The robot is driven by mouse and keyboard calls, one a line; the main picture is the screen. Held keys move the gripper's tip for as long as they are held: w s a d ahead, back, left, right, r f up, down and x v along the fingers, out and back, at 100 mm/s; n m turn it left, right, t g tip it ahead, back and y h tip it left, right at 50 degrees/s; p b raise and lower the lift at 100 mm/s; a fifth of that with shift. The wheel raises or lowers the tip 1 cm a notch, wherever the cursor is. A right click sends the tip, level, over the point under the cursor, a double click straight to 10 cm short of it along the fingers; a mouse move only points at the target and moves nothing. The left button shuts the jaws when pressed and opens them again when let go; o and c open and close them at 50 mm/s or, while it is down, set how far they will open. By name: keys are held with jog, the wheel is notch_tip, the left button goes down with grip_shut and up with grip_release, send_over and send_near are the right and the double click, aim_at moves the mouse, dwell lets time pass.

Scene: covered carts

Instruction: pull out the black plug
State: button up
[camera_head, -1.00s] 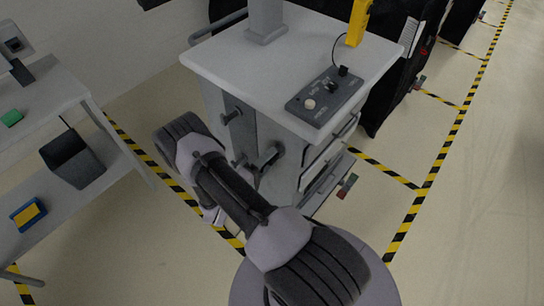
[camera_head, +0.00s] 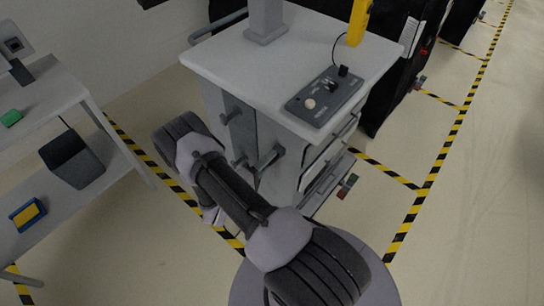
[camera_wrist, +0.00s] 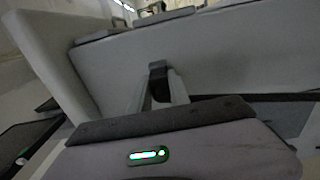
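The black plug (camera_head: 343,71) stands upright at the back edge of the grey control box (camera_head: 325,97) on top of a cart; a thin black cable rises beside it. The arm is low in front of the cart, well below the plug. In the wrist view my gripper (camera_wrist: 162,82) points at a flat grey surface. A dark block shows between its two pale fingers; I cannot tell whether it is a finger pad or a separate thing. The plug is not identifiable there.
The cart (camera_head: 240,72) has a pale top with a yellow post (camera_head: 358,22) behind the box. Grey pegs (camera_head: 268,157) stick out of its side. A black switch (camera_head: 331,87) and pale knob (camera_head: 309,103) are near the plug. A shelf table (camera_head: 50,100) stands left.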

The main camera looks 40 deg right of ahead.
grip_shut()
dwell(1.0)
jog(key=shift+a, duration=0.1)
jog(key=shift+s+a, duration=0.2)
jog(key=shift+a, duration=2.7)
